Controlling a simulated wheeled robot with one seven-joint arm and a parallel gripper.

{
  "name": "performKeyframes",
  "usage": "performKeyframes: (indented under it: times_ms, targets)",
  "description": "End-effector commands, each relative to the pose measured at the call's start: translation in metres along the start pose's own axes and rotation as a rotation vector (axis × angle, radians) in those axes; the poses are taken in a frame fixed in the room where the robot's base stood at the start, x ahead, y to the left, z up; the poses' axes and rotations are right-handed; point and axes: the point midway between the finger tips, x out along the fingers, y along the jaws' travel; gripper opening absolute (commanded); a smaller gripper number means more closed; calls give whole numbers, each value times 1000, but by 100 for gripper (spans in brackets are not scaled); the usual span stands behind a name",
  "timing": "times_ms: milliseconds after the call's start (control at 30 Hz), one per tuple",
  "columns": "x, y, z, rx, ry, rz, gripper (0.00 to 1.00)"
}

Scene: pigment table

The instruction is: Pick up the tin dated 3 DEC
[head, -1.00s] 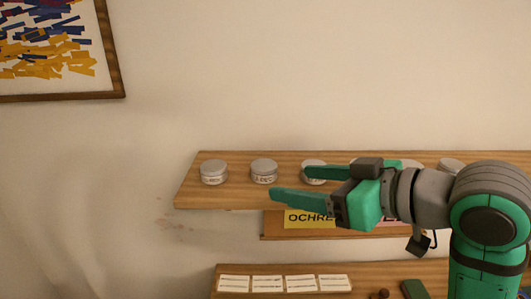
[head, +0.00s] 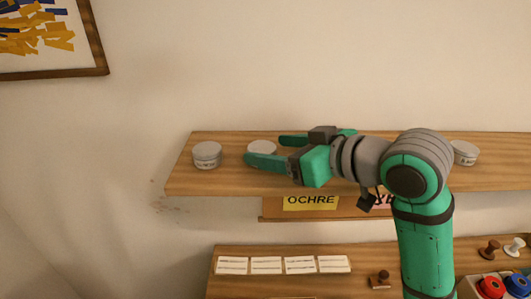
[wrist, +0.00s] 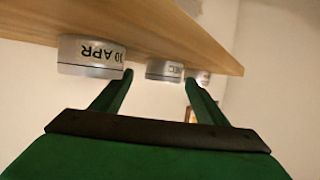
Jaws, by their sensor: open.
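A grey tin with a white label (head: 262,148) stands upright on the upper shelf, second from the left, partly covered by my near finger. In the wrist view, which is upside down, a tin whose label ends in DEC (wrist: 163,69) shows ahead between my fingertips; its day number is not readable. My gripper (head: 264,151) is open and empty, pointing left along the shelf. In the wrist view its fingers (wrist: 160,80) spread either side of the DEC tin. I cannot tell whether they touch it.
A nearer tin ending in 0 APR (wrist: 90,56) sits beside one finger. The leftmost tin (head: 207,155) stands beyond my fingertips. Another tin (head: 463,153) is at right. White cards (head: 266,265) lie on the lower shelf.

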Motion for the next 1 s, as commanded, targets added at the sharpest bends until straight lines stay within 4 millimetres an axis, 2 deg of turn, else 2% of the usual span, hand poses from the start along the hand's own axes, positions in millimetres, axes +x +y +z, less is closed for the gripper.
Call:
performKeyframes:
  times_ms: [100, 200, 500, 567, 700, 1000]
  targets:
    - [20, -3, -1, -2, -1, -8, 67]
    - [30, -3, 0, -2, -2, -7, 67]
    - [31, 0, 0, 0, 0, 1, 67]
    - [31, 1, 0, 0, 0, 1, 55]
    - [30, 1, 1, 0, 0, 2, 22]
    - [31, 0, 0, -1, 0, 0, 22]
